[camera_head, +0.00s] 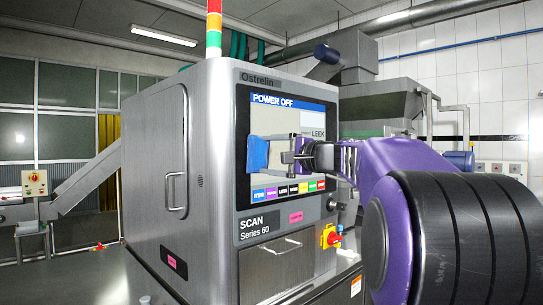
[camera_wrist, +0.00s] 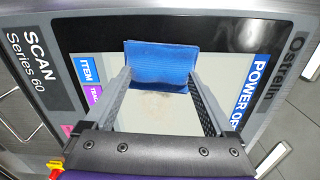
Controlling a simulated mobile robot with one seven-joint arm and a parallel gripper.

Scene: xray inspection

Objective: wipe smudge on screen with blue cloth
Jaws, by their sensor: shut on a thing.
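The screen (camera_head: 317,110) is on the front of the grey scan machine and reads POWER OFF. It also shows in the wrist view (camera_wrist: 210,118). The blue cloth (camera_head: 258,154) is in front of the screen's left part; in the wrist view the cloth (camera_wrist: 162,65) is between my fingertips. My gripper (camera_head: 291,157) is shut on the cloth. I cannot tell whether the cloth touches the screen. A faint brownish smudge (camera_wrist: 152,104) shows on the screen just below the cloth in the wrist view. In the head view I cannot make out the smudge.
The machine (camera_head: 155,110) has a door handle on its left side. A drawer handle (camera_head: 273,246) and a yellow and red switch (camera_head: 330,236) are below the screen. A conveyor (camera_head: 88,190) slopes at the left. A signal light (camera_head: 214,28) stands on top.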

